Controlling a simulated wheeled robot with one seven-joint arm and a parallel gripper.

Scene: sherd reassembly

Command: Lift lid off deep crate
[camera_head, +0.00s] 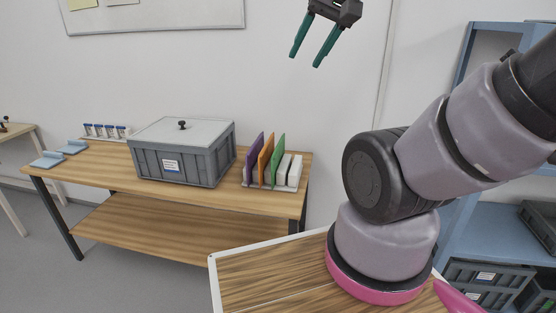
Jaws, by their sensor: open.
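A deep grey crate (193,165) stands on a wooden workbench (100,172). A flat light-grey lid (165,132) sits on top of it, with a small black knob (182,125) near its middle. The crate has a white label on its front. My gripper (305,62) is high up at the top of the view, well above and to the right of the crate. Its two green fingers are apart and point down, with nothing between them. The inside of the crate is hidden by the lid.
A rack with purple, orange and green panels (265,160) stands right of the crate. Several small vials (106,131) and light-blue pieces (48,160) lie to its left. Blue shelving with crates (485,273) is at the right. My arm fills the right foreground.

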